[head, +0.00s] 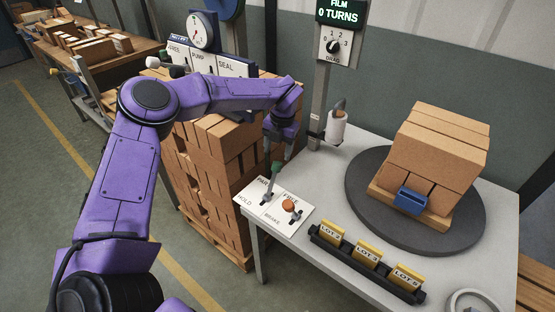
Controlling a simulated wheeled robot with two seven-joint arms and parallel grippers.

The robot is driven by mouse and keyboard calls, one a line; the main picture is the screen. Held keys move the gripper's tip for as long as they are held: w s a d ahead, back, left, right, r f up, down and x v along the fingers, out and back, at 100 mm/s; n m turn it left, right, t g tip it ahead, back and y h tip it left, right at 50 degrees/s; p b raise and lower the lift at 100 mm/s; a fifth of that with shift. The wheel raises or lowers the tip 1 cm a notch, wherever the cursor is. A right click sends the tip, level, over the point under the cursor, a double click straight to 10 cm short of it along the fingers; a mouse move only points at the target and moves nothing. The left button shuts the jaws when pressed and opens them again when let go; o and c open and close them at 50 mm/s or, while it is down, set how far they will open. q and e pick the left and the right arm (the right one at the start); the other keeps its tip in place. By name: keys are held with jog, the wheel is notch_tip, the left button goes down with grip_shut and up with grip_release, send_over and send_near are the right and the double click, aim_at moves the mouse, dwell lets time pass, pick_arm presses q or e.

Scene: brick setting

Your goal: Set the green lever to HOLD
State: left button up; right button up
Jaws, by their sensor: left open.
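The green lever (275,169) stands on a white plate (251,197) at the table's near left corner. The lever's green end leans toward the upper, "PA" side, away from HOLD. My left gripper (279,155) is open, points down and is just above the green end. I cannot tell whether its fingers touch the lever. My right gripper is not in view.
An orange-knobbed lever (289,205), marked FREE and BRAKE, stands close right of the green one. A rack with yellow lot cards (367,256) lies along the front. A dark turntable (365,200) bears boxed bricks. Stacked bricks (215,155) stand left of the table.

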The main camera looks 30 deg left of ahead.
aim_at(277, 163)
pick_arm(q)
jog(key=f, duration=0.5)
jog(key=shift+w+a+f+p, duration=0.15)
jog(key=shift+w+f+p, duration=0.15)
jog(key=shift+p, duration=0.1)
jog(key=shift+s+a+f, duration=0.15)
jog(key=shift+s+f, duration=0.05)
jog(key=shift+f, duration=0.3)
grip_shut()
